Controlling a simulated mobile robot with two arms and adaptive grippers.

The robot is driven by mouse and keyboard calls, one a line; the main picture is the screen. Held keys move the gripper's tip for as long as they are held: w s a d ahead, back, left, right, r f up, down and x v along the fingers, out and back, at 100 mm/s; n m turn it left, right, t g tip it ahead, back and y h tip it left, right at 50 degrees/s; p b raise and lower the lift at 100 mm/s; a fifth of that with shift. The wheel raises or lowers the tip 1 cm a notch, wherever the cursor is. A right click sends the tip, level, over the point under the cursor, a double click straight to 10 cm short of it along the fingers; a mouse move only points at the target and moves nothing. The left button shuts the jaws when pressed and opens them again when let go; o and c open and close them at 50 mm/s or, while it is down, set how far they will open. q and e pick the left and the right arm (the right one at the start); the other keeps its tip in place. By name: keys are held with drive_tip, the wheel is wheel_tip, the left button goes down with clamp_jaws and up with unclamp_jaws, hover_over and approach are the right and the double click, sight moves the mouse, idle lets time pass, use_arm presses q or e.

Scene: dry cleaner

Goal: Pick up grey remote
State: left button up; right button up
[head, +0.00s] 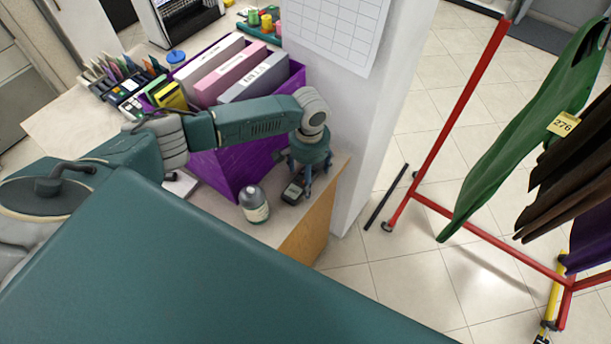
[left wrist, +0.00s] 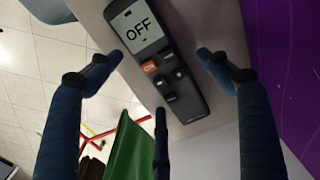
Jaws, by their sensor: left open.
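The grey remote (head: 293,192) lies on the counter near its right end, just below my left gripper (head: 306,180) in the head view. In the left wrist view the remote (left wrist: 170,75) is dark grey with a screen reading "OFF", an orange button and several dark buttons. My left gripper (left wrist: 160,75) is open, with blue fingers spread on both sides of the remote and a third finger below it in the picture. The fingers look apart from the remote. My right gripper is not in view.
A purple box (head: 228,160) with binders stands close beside the remote, and a grey bottle (head: 254,204) stands to its left. A white pillar (head: 365,120) rises behind. A red clothes rack (head: 455,125) with garments stands on the floor at right.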

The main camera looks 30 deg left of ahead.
use_arm(q)
drive_tip(key=c, duration=1.4)
drive_tip(key=shift+o, duration=0.2)
